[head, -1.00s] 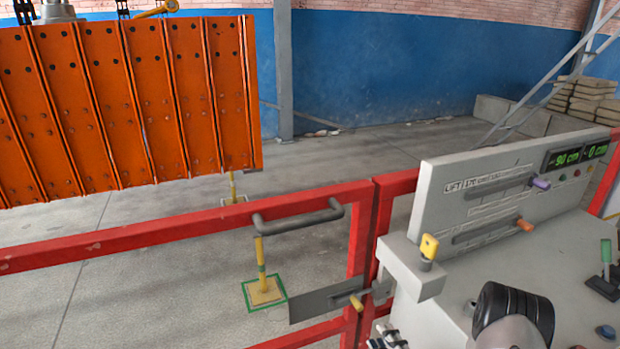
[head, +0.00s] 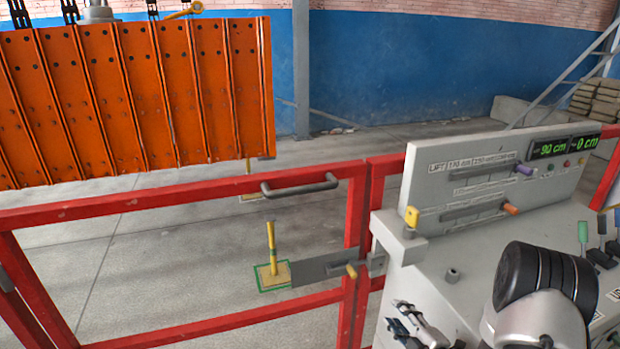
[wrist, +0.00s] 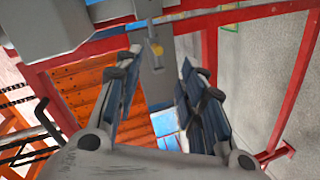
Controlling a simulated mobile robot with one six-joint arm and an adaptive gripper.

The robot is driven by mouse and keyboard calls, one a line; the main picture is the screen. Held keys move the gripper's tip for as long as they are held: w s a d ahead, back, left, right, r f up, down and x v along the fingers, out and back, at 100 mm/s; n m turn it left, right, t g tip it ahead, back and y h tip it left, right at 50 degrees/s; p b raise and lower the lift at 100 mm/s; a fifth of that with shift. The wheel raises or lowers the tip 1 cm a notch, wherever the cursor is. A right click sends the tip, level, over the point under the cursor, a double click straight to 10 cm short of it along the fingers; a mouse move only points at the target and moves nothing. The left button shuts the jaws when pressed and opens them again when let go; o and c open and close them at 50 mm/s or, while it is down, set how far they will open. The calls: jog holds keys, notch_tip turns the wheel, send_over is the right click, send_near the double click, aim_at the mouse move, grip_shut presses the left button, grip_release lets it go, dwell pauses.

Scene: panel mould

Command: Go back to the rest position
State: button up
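My gripper (wrist: 160,62) is open and empty in the wrist view, its two fingers apart with nothing between them. In the head view, part of my gripper (head: 412,324) shows low, at the left side of the control console (head: 385,236). The console has a lift panel with a purple-knobbed lever (head: 524,170) and an orange-knobbed lever (head: 510,208). A yellow key-like knob (head: 411,216) stands at its left corner. The display (head: 563,147) reads 90 cm and 0 cm. My gripper appears apart from the levers.
A red railing (head: 130,205) with a closed-looking gate and grey handle (head: 300,185) stands beside the console. An orange ribbed panel (head: 135,100) hangs beyond it at the left. A yellow post (head: 271,240) stands on a green-edged floor square. Levers (head: 583,232) stand at the console's right.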

jog(key=s+r+m+g+h, duration=0.3)
jog(key=r+m, duration=0.1)
jog(key=r, duration=0.6)
jog(key=s+r+m+g+h, duration=0.25)
jog(key=r+m, duration=0.25)
jog(key=r, duration=0.5)
jog(key=s+a+r+m+g, duration=0.1)
jog(key=s+a+r+m, duration=0.1)
jog(key=s, duration=0.7)
jog(key=s+a+r+m+g+y, duration=0.1)
jog(key=s+a+m+g, duration=0.1)
jog(key=s, duration=0.7)
jog(key=s+a+r+m+g, duration=0.1)
jog(key=s+a+r+m, duration=0.1)
jog(key=s+a, duration=0.3)
jog(key=s+m, duration=0.1)
jog(key=s, duration=0.3)
jog(key=shift+s+a+r+m, duration=0.15)
jog(key=shift+a+r+m, duration=0.15)
jog(key=shift+a, duration=0.05)
